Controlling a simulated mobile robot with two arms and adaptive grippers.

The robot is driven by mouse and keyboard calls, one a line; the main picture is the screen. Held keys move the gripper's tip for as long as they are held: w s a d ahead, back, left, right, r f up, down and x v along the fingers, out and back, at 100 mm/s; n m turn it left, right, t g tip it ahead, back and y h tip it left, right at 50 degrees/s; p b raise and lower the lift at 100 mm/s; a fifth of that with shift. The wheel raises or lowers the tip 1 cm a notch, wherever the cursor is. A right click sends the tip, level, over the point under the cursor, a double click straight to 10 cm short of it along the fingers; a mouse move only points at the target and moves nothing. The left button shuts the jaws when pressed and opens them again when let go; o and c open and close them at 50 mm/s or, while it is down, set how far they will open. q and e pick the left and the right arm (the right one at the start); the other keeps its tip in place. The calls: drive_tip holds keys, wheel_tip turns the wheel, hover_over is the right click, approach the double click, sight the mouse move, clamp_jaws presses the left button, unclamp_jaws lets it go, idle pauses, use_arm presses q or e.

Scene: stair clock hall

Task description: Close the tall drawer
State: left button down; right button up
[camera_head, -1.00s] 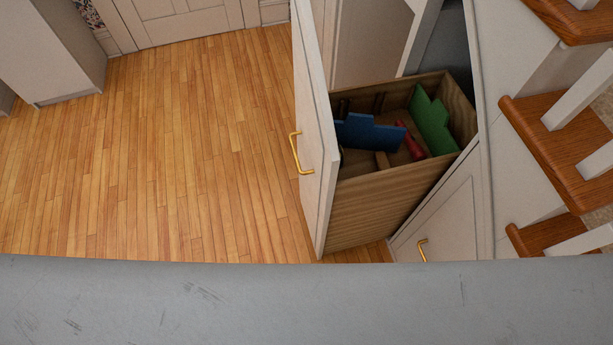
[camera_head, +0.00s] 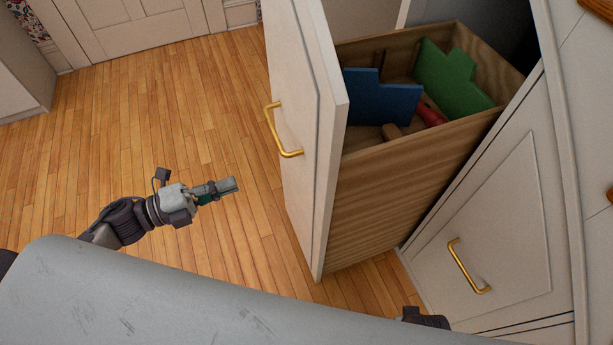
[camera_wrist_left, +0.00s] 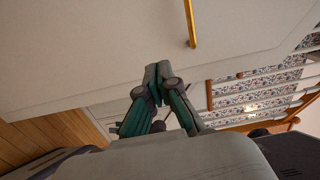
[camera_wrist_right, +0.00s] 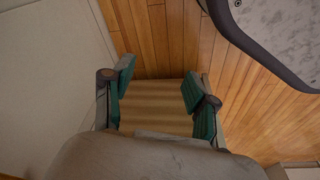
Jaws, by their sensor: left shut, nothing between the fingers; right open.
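The tall drawer stands pulled out of the cabinet under the stairs, its white front (camera_head: 310,130) facing left with a brass handle (camera_head: 277,135). Its wooden side (camera_head: 390,200) is exposed. Inside lie a blue piece (camera_head: 380,98), a green piece (camera_head: 452,78) and a red item (camera_head: 430,112). My left gripper (camera_head: 235,185) is shut and empty, left of the drawer front and apart from it. In the left wrist view its fingertips (camera_wrist_left: 158,68) point toward a white panel with a brass handle (camera_wrist_left: 191,22). My right gripper (camera_wrist_right: 156,78) is open and empty; the head view shows only a dark bit of that arm.
A closed cabinet door (camera_head: 490,240) with a brass handle (camera_head: 467,268) stands right of the drawer. The wooden floor (camera_head: 170,130) is clear to the left. A white door (camera_head: 130,25) is at the back.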

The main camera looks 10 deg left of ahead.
use_arm(q)
approach(304, 163)
drive_tip(key=shift+m+g, duration=0.3)
drive_tip(key=x, duration=0.6)
drive_tip(key=shift+w+d+r, duration=0.1)
drive_tip(key=shift+w+r, duration=0.1)
drive_tip(key=shift+r, duration=0.05)
drive_tip(key=shift+w+d, duration=0.25)
drive_tip(key=shift+d, duration=0.1)
use_arm(e)
drive_tip(key=shift+w+r, duration=0.15)
drive_tip(key=shift+r, duration=0.15)
use_arm(q)
drive_tip(key=shift+d, duration=0.1)
